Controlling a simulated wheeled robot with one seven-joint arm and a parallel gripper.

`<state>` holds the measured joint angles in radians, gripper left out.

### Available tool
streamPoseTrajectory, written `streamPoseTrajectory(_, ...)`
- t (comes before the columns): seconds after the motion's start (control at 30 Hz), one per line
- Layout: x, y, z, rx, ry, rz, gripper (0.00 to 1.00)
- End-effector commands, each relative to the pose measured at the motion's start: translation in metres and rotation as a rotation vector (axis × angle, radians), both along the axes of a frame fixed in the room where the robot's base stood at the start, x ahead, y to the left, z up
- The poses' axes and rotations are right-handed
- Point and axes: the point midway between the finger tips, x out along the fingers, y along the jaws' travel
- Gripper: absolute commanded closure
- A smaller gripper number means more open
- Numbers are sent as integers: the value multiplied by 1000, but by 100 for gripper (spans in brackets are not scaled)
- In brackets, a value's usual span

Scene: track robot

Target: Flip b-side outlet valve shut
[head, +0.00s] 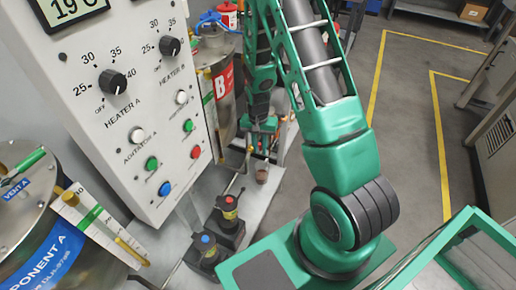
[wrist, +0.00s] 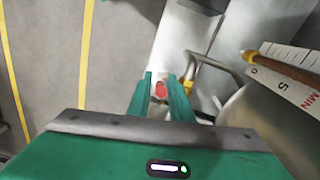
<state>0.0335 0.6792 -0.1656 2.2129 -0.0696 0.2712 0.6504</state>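My gripper (wrist: 158,78) points down beside the B tank, with its two green fingers apart. A small red part (wrist: 160,91), possibly the B-side outlet valve's handle, shows between the fingers in the wrist view. I cannot tell whether the fingers touch it. A bent metal pipe (wrist: 216,62) with a yellow fitting (wrist: 187,87) runs from the tank just right of the fingers. In the head view my gripper (head: 262,140) is small and partly hidden at the B tank (head: 222,82), which carries a red label. The valve's handle position is unclear there.
The control panel (head: 130,100) with knobs and buttons stands at left. The component A tank (head: 50,250) is at lower left. Two pumps with red (head: 228,210) and blue (head: 205,250) tops and a brown cup (head: 262,173) are on the bench. Open floor lies right.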

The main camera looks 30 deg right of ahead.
Motion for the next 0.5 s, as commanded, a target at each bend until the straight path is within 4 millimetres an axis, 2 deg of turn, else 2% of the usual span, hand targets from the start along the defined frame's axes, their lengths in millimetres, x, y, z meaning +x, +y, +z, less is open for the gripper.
streamPoseTrajectory(0.03,0,0,0,0,0,0,90)
streamPoseTrajectory(0.07,0,0,0,0,0,0,97)
streamPoseTrajectory(0.1,0,0,0,0,0,0,100)
streamPoseTrajectory(0.33,1,-2,0,14,11,-4,100)
streamPoseTrajectory(0.5,3,-6,0,91,63,-7,100)
